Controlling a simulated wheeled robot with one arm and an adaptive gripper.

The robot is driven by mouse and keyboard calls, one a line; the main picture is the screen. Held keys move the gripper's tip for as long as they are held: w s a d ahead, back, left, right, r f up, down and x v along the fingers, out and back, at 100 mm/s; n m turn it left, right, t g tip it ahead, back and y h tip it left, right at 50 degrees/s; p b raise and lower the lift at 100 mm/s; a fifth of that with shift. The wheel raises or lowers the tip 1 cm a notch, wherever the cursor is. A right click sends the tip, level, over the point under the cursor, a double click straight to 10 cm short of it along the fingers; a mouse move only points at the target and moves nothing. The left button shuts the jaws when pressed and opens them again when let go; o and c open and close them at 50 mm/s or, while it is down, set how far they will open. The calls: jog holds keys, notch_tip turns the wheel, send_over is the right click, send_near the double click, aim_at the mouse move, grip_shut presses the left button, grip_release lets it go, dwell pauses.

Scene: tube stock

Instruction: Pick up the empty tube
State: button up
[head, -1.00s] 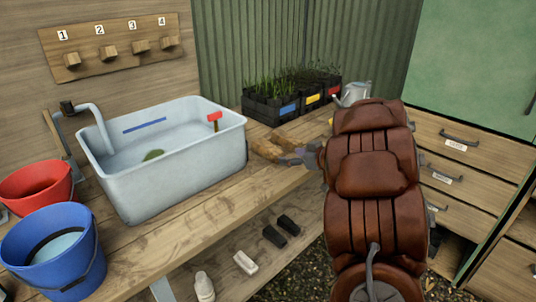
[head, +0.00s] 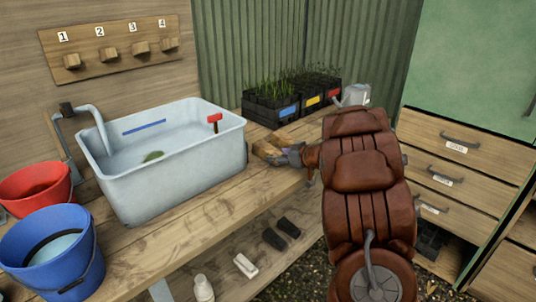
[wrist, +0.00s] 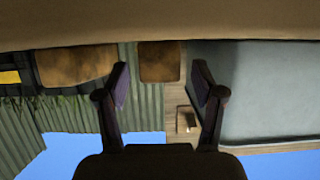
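Two brown, blocky tube-like pots stand close together on the bench by the basin's right end. In the head view the left one (head: 266,149) is partly covered by my gripper (head: 291,156); the other (head: 283,137) is just behind. In the upside-down wrist view one brown pot (wrist: 160,62) lies between the fingertips of my gripper (wrist: 160,78), with a gap on each side. The second pot (wrist: 75,66) is outside the fingers, to the left. My gripper is open. I cannot see inside either pot to tell which is empty.
A pale basin (head: 180,182) of water, with a red-topped marker, stands left of the gripper. Black crates of seedlings (head: 272,112) and a watering can (head: 356,95) are behind. Red (head: 38,187) and blue (head: 75,275) buckets are at left. The bench front is clear.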

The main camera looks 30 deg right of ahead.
jog(key=c, duration=0.9)
jog(key=shift+o, duration=0.2)
jog(key=shift+r, duration=0.45)
notch_tip(320, 180, up, 3)
jog(key=shift+f+p, duration=0.1)
jog(key=shift+p, duration=0.45)
jog(key=s+r, duration=0.1)
jog(key=s, duration=1.5)
jog(key=shift+r, duration=0.15)
